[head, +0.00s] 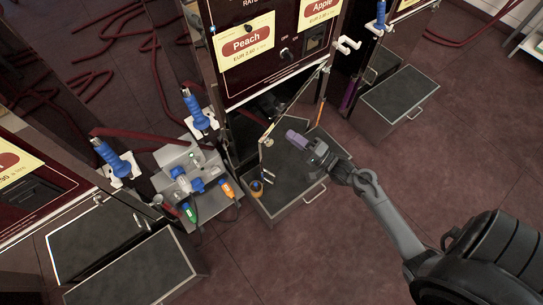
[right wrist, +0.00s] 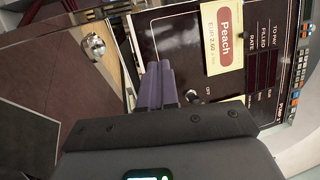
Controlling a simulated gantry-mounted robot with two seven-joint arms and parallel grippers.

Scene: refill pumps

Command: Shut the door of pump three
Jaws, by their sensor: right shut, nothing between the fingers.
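The Peach pump (head: 270,60) stands at the top centre of the head view, and its front (right wrist: 185,45) shows in the right wrist view. In the right wrist view a brown panel (right wrist: 60,90) with a silver knob (right wrist: 95,46) appears to be this door. My right gripper (head: 294,138) is shut and empty, just right of the door in the head view. Its purple fingers (right wrist: 159,86) point towards the pump front. Contact with the door cannot be told. My left gripper is not in view.
A grey drawer-like base (head: 290,207) with a handle juts out below the Peach pump. A grey unit with coloured nozzles (head: 190,175) stands left. Another pump's base (head: 400,100) is at right. Floor at lower centre is clear.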

